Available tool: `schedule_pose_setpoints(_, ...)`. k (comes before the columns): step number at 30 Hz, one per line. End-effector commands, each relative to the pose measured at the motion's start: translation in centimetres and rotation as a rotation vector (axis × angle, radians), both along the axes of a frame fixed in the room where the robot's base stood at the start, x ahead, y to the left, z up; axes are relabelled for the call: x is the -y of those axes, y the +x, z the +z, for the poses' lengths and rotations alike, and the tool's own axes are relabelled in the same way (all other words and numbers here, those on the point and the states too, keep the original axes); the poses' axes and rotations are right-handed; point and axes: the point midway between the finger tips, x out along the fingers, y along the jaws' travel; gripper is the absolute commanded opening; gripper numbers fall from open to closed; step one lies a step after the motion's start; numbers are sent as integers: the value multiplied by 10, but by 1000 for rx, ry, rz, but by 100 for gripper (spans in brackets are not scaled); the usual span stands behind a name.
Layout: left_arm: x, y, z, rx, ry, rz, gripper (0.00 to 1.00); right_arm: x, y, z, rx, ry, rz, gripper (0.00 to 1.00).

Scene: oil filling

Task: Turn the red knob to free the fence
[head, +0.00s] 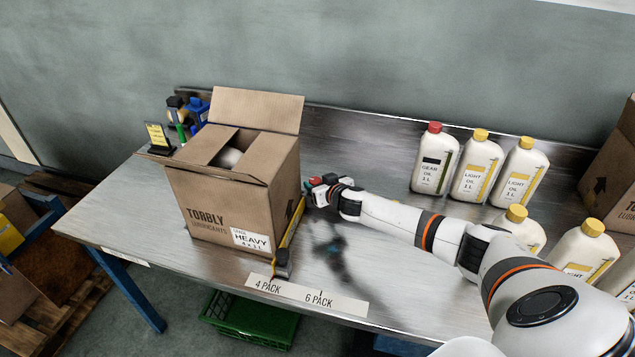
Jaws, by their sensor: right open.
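The red knob (315,181) shows as a small red spot just right of the carton, partly hidden by my right gripper. My right gripper (316,192) is open at the knob, its arm reaching in from the right. Whether its fingers touch the knob is too small to tell. The fence (287,239) is a yellow and dark bar along the right side of the open carton (215,205), running toward the table's front edge. The carton is marked "HEAVY 4 x 1 L". My left gripper is out of view.
The metal table (375,270) has a strip (305,295) marked "4 PACK" and "6 PACK" at its front edge. Several oil bottles (434,160) stand at the right, some near my arm. A green crate (250,320) lies below.

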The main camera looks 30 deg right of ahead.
Motion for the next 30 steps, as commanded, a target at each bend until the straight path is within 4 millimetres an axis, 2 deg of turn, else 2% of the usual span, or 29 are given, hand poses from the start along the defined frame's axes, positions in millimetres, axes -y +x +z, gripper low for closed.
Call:
schedule_pose_setpoints(6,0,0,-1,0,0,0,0,1,12,-4,0,1,0,56)
schedule_pose_setpoints(16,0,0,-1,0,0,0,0,1,14,-5,0,0,0,56)
schedule_pose_setpoints(24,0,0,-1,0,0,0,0,1,14,-5,0,0,0,11)
schedule_pose_setpoints(30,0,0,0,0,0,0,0,1,14,-5,-1,-1,13,11)
